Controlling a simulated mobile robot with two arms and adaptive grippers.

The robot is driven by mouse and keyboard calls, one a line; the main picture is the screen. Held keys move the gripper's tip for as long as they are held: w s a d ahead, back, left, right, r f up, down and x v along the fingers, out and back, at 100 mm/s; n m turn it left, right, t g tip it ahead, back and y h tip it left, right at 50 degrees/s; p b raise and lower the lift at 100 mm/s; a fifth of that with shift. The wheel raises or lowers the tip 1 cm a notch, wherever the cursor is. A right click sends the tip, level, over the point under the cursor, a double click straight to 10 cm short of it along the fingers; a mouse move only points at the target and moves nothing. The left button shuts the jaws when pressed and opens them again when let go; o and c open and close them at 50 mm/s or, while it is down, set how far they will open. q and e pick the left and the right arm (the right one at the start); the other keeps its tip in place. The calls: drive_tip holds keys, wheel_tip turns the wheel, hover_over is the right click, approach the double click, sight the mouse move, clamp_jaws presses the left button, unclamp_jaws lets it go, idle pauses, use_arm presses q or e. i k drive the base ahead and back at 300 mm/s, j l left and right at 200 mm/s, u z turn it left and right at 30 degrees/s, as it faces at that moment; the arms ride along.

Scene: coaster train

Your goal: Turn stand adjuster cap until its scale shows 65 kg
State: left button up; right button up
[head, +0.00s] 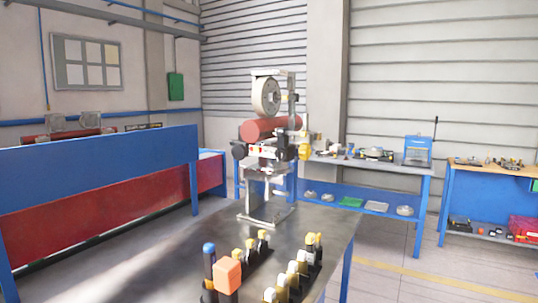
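A grey metal stand (268,205) stands upright on the dark tabletop (190,256). It carries a pale wheel (266,97) at the top and small fittings at mid-height. A black knob (238,150) is at its left and a yellow knob (304,152) at its right. I cannot tell which part is the adjuster cap, and no scale can be read at this size. Neither of my grippers can be made out in the head view.
At the front of the table are an orange block on a dark stem (228,275), a blue-topped black tool (209,262) and several yellow-topped black pieces (299,275). A blue and red barrier (100,185) is at left. Benches (380,167) stand behind. The table's left part is clear.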

sight(305, 150)
drive_tip(key=u, duration=0.3)
drive_tip(key=i+l+u, duration=0.15)
drive_tip(key=l+u, duration=0.15)
drive_tip(key=i+l+u, duration=0.1)
drive_tip(key=l+u, duration=0.15)
drive_tip(key=l, duration=0.15)
drive_tip(key=i+l+u, duration=0.1)
drive_tip(key=l+u, duration=0.2)
drive_tip(key=l, duration=0.1)
